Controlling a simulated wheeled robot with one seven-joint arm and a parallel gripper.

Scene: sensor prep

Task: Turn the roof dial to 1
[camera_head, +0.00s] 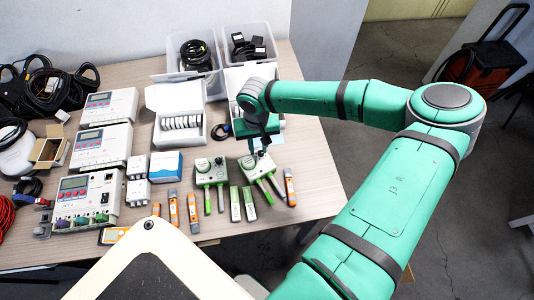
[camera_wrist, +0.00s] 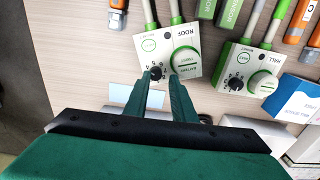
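The dial's exact setting is too small to read. In the head view my gripper (camera_head: 262,150) is over this box and partly hides it.
The HALL sensor (camera_wrist: 245,68) stands beside the ROOF sensor. Green-white sticks (camera_head: 235,204) and orange-grey sticks (camera_head: 290,187) lie near the front edge. A blue-white box (camera_head: 166,166), an open white box (camera_head: 180,121) and meters (camera_head: 88,196) stand to the left.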

